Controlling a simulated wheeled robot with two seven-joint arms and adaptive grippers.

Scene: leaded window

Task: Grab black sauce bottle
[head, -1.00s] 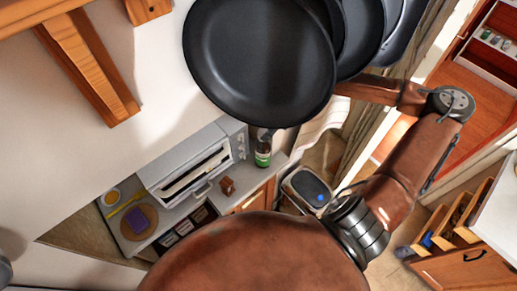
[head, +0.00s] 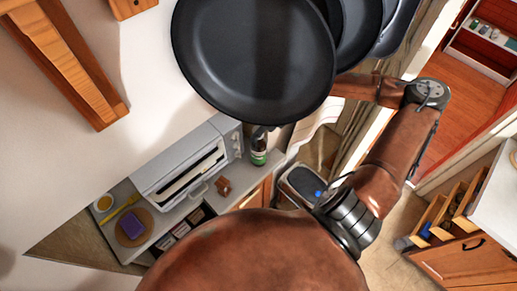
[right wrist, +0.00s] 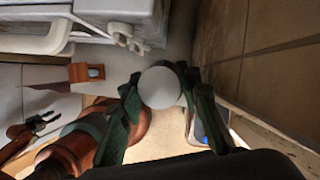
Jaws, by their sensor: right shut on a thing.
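The dark sauce bottle (head: 259,151) with a green and white label stands upright on the counter, just right of the toaster oven in the head view. In the right wrist view its round pale top (right wrist: 160,88) sits between the green fingers of my right gripper (right wrist: 163,104), which is shut on it. In the head view most of that gripper is hidden behind the hanging pans; only a dark bit shows above the bottle.
Large black pans (head: 255,60) hang in front of my right forearm. A toaster oven (head: 180,165) stands left of the bottle, with a small brown block (head: 223,186) in front. A bin (head: 303,187) stands right of the counter. Open drawers (head: 445,217) are at the right.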

